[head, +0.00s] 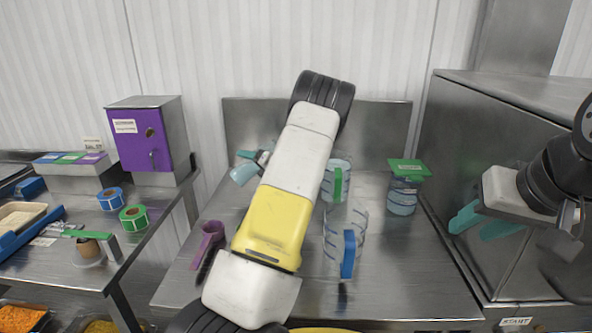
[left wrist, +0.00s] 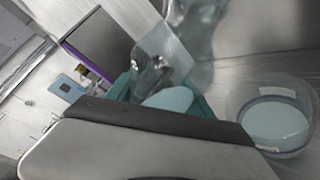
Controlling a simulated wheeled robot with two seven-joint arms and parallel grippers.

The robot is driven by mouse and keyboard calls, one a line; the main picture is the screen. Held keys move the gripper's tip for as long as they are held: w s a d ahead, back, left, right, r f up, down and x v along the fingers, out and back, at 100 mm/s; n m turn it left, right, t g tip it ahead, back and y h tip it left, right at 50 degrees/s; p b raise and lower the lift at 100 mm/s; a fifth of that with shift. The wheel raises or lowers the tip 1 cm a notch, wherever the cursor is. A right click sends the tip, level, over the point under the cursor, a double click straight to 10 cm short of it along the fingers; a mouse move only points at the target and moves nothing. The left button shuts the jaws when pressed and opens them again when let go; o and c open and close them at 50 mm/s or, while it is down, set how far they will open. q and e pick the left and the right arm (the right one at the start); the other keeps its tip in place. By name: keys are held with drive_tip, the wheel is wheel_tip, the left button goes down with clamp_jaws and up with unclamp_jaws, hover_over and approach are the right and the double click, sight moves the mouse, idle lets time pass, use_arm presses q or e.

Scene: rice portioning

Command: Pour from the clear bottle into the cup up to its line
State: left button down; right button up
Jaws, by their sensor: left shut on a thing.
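My left gripper (head: 256,158) is mostly hidden behind my own left arm in the head view. It is shut on the clear bottle (head: 244,173), whose pale blue contents show left of the arm. In the left wrist view the tilted bottle (left wrist: 168,98) lies between the teal fingers. A clear round cup (left wrist: 276,122) with pale blue contents and a dark band stands to its right there. A clear vessel with a green handle (head: 338,182), partly behind my arm, may be this cup. My right gripper (head: 483,222) is open and empty by the steel box.
A clear jug with a blue handle (head: 347,250) stands in front, and a green-lidded jar (head: 403,195) at right. A purple scoop (head: 208,240) lies left. A purple-door cabinet (head: 145,137) and tape rolls (head: 133,217) are on the left counter. A steel box (head: 510,150) bounds the right.

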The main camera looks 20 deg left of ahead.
use_arm(q)
drive_tip(key=shift+s+a+r+m+y, duration=0.25)
drive_tip(key=shift+r+m, duration=0.2)
drive_tip(key=shift+m, duration=0.35)
idle(1.6)
drive_tip(key=shift+a+f+m+y+p, duration=0.1)
drive_tip(key=shift+f+m+y+p, duration=0.3)
drive_tip(key=shift+f+m, duration=0.3)
idle(1.8)
drive_tip(key=shift+s+a+r+m+t+y+p, duration=0.1)
drive_tip(key=shift+m+t+y+p, duration=0.1)
drive_tip(key=shift+m, duration=0.25)
drive_tip(key=shift+s+r+m+t+y+p, duration=0.1)
drive_tip(key=shift+m+t+p, duration=0.1)
drive_tip(key=shift+m, duration=0.25)
idle(1.6)
drive_tip(key=shift+r, duration=0.15)
idle(0.5)
